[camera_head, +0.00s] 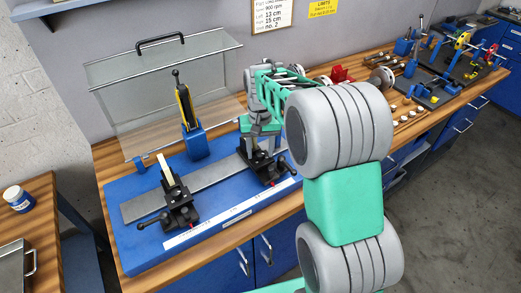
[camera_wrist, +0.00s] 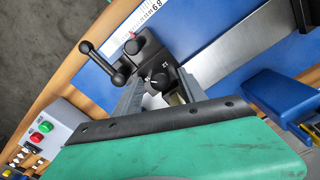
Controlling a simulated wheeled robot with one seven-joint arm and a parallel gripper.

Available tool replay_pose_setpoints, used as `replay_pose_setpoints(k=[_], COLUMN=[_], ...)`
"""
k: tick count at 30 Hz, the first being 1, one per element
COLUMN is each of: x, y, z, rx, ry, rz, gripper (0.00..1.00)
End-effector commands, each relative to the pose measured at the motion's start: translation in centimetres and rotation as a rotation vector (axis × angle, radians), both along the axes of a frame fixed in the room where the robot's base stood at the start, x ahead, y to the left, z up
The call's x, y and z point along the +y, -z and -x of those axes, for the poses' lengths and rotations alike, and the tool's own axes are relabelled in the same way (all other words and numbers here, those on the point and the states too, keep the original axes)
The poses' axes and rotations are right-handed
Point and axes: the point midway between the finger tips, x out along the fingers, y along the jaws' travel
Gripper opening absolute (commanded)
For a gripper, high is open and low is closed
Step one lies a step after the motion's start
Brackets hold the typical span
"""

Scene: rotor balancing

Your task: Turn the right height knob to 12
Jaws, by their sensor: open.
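The right stand (camera_head: 270,168) is a black block with a lever, on the rail of the blue base. In the wrist view the right height knob (camera_wrist: 155,82) is a small round black knob with a white mark, and a "12" is printed on the black block beside it. My gripper (camera_wrist: 160,93) is open, its grey fingers on either side of the knob; I cannot tell if they touch it. In the head view my gripper (camera_head: 262,143) is over the right stand, and the knob is hidden there. The left stand (camera_head: 178,205) is further left on the rail.
A lever with black ball ends (camera_wrist: 118,62) sticks out close to the knob. A clear guard panel (camera_head: 150,85) with a handle stands behind the base. A control box (camera_wrist: 45,128) has red and green buttons. Tools and rotors lie along the bench to the right.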

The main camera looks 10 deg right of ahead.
Motion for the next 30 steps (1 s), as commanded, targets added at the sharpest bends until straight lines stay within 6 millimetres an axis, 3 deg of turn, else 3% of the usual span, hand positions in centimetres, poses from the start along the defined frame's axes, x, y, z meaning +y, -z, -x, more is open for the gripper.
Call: replay_pose_setpoints(k=[12,23,26,30], x=[0.0,0.0,0.0,0.1], y=[-6.9,-7.8,-8.4,-10.1], z=[-0.1,0.0,0.9,5.4], rx=[-0.003,-0.002,-0.021,-0.101], ry=[0.0,-0.001,-0.008,-0.042], rz=[0.0,0.0,0.0,0.002], gripper=[0.49,0.49,0.49,0.49])
